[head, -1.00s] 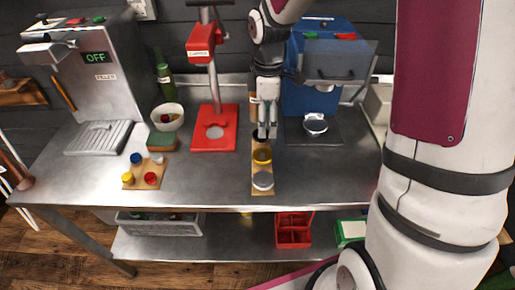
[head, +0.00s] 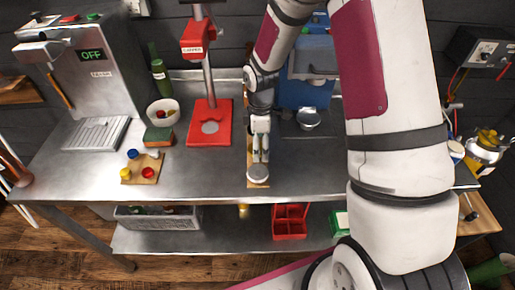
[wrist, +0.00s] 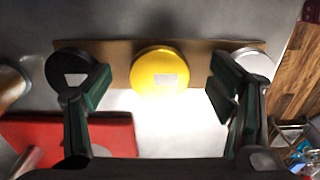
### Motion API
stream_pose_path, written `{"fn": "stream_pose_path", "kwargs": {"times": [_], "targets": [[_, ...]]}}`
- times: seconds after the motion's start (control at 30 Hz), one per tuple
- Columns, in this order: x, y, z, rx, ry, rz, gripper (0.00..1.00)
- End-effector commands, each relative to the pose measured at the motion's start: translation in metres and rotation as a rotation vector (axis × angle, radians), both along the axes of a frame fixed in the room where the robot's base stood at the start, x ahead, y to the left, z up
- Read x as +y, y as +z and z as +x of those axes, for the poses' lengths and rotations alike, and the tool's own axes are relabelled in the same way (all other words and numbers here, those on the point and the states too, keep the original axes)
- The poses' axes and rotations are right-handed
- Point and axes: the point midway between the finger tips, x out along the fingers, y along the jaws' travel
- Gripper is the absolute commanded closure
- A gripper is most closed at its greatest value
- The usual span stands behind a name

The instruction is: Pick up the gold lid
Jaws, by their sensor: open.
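The gold lid (wrist: 160,70) is a round yellow disc with a pale label, lying on a narrow brown board (wrist: 115,50). In the wrist view it sits between a black lid (wrist: 70,68) on the left and a silver lid (wrist: 255,64) on the right. My gripper (wrist: 155,98) is open and empty, its fingers spread wide on either side of the gold lid, apart from it. In the head view my gripper (head: 260,157) is over the board just behind the silver lid (head: 258,173) and hides the gold and black lids.
A red stand (head: 210,125) is left of the board, and a blue machine (head: 305,92) stands behind it to the right. A small board (head: 143,169) with coloured caps lies further left. The steel table (head: 205,175) is clear in front of the stand.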

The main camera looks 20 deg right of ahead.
Motion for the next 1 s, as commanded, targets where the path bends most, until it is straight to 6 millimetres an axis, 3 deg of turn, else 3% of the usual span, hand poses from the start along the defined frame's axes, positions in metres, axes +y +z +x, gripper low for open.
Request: {"fn": "stream_pose_path", "kwargs": {"times": [0.23, 0.47, 1.0], "targets": [[0.0, -0.0017, 0.0003, -0.001, 0.001, 0.0, 0.24], [0.0, -0.0015, 0.0003, -0.001, 0.001, 0.0, 0.55], [0.0, 0.0036, 0.0012, -0.002, 0.0, 0.0, 0.56]]}}
